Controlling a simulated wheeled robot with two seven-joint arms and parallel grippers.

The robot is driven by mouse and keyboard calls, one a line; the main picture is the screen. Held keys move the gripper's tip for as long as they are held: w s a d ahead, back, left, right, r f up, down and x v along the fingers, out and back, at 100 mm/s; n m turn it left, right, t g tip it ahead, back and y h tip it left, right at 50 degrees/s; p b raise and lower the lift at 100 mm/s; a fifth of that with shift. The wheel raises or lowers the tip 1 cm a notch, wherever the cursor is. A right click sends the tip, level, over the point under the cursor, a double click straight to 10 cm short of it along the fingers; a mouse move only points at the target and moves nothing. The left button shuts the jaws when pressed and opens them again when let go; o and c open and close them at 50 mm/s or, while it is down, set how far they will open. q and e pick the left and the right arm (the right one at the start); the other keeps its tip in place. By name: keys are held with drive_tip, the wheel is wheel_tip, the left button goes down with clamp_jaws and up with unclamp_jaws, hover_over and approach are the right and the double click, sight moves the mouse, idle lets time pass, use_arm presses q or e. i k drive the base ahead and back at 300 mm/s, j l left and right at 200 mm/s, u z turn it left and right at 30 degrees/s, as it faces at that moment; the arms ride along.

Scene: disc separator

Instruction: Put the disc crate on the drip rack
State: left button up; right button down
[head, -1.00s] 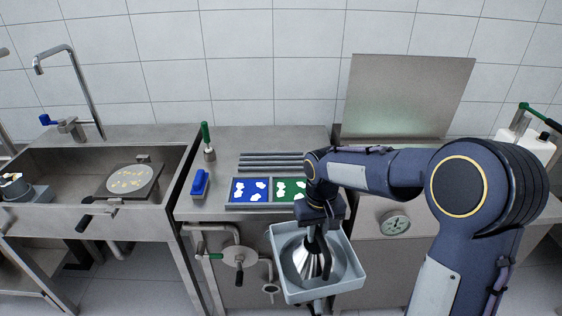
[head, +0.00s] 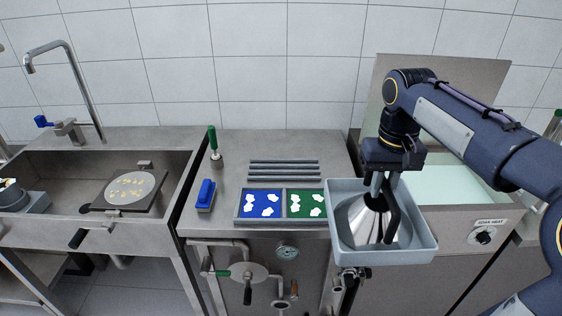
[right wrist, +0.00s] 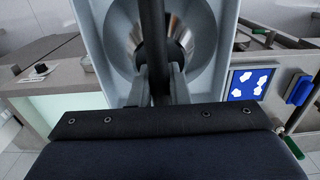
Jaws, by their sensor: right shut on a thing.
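The disc crate (head: 424,250) is a pale blue-grey open tray holding shiny metal cone discs (head: 360,222) and a dark upright handle (head: 392,222). My right gripper (head: 377,190) is shut on the handle from above. The crate hangs in front of the counter's right part, looking roughly level. In the right wrist view the fingers (right wrist: 160,82) close around the dark bar, with the crate (right wrist: 218,45) around the cones. The drip rack appears to be the parallel grey bars (head: 284,171) on the middle counter, left of the crate, with nothing on it. My left gripper is out of view.
Blue (head: 262,204) and green (head: 306,204) marked panels lie in front of the bars. The sink (head: 60,185) is far left. A raised panel (head: 440,85) stands behind the crate.

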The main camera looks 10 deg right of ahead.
sight(285, 163)
drive_tip(key=i, duration=1.15)
